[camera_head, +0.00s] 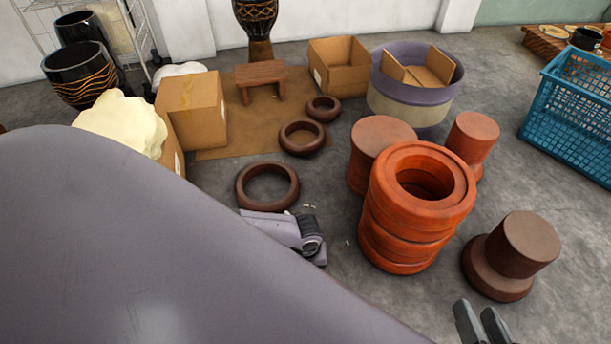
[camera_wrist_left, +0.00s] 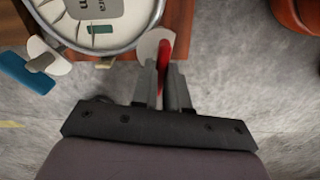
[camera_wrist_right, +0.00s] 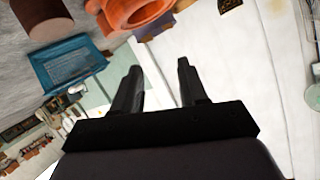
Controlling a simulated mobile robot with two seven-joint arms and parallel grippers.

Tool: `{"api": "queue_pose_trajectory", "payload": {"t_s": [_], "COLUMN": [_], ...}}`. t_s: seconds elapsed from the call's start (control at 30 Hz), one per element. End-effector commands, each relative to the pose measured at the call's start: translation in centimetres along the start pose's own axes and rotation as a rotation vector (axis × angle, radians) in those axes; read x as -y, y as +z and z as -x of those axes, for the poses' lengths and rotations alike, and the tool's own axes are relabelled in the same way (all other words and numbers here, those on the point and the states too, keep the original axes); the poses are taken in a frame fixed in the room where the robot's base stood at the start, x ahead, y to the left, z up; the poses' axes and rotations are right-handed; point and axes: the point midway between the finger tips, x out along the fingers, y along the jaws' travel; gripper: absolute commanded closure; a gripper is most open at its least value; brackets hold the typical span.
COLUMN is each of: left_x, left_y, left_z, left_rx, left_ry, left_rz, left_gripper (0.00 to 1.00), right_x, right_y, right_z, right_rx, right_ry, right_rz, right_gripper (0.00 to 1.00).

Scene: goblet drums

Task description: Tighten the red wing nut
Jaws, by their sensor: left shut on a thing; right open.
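The red wing nut (camera_wrist_left: 164,52) shows in the left wrist view as a narrow red piece between my left gripper's fingers. My left gripper (camera_wrist_left: 164,75) is shut on it, beside the rim of a round drum head (camera_wrist_left: 100,12) with lettering. A pale rounded piece (camera_wrist_left: 146,47) sits against the red part, and the fingers hide the rest. In the head view a large grey-purple part of mine covers the lower left, and I cannot see the left fingertips or the nut there. My right gripper (camera_wrist_right: 157,75) is open and empty; its fingertips also show at the bottom of the head view (camera_head: 481,318).
On the floor stand orange stacked rings (camera_head: 415,205), a brown spool (camera_head: 512,255), a blue crate (camera_head: 575,105) and cardboard boxes (camera_head: 190,108).

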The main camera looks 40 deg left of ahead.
Motion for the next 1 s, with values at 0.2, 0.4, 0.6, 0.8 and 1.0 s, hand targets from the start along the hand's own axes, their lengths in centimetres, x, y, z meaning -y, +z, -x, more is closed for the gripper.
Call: {"api": "queue_pose_trajectory", "payload": {"t_s": [0.2, 0.4, 0.6, 0.8, 1.0], "left_x": [-0.1, 0.0, 0.0, 0.0, 0.0], "left_y": [-0.1, -0.1, 0.0, 0.0, 0.0], "left_z": [-0.1, 0.0, 0.3, 2.9, 5.8], "left_rx": [-0.001, -0.001, 0.000, 0.000, 0.000], "left_ry": [0.002, 0.001, 0.000, -0.001, 0.001], "left_rz": [0.000, 0.001, 0.002, 0.001, 0.002], "left_gripper": [0.83, 0.61, 0.61, 0.61, 0.61], "right_x": [0.0, -0.1, -0.1, -0.8, -1.6], "right_y": [0.1, 0.2, 0.0, -0.7, -0.7], "right_z": [-0.1, -0.1, -0.1, 0.9, 2.0], "right_rx": [0.002, 0.003, 0.002, 0.014, 0.041], "right_ry": [0.001, 0.002, 0.005, 0.053, 0.108], "right_rz": [-0.003, -0.004, -0.001, 0.046, 0.104], "right_gripper": [0.57, 0.57, 0.57, 0.57, 0.57]}}
